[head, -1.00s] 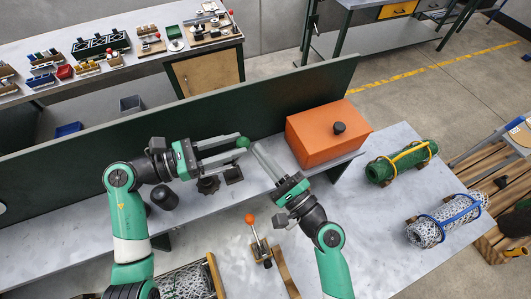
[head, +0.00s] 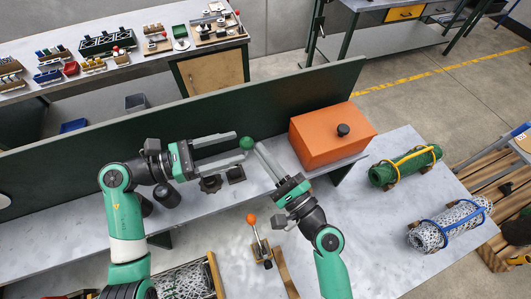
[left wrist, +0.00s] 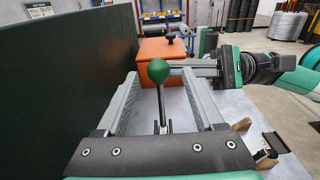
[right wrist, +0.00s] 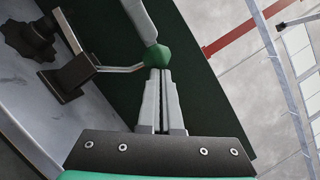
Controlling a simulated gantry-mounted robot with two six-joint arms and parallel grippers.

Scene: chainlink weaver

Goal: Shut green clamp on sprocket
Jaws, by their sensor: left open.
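The green clamp's lever ends in a green ball knob (head: 247,143), also seen in the left wrist view (left wrist: 158,70) and right wrist view (right wrist: 156,58). Its thin rod runs to a dark block (right wrist: 72,75) beside a dark toothed wheel (head: 210,184), perhaps the sprocket. My left gripper (head: 237,146) is open and empty, its fingers pointing at the knob from the left. My right gripper (head: 257,147) has its fingers together, tips at or very near the knob. I cannot tell whether they touch, or whether the clamp grips the wheel.
A tall dark green panel (head: 80,150) stands behind the knob. An orange box (head: 325,140) is to the right. Green mesh (head: 405,165) and white mesh (head: 450,225) rolls lie farther right. An orange-knobbed lever (head: 258,238) stands in front. The middle right worktop is clear.

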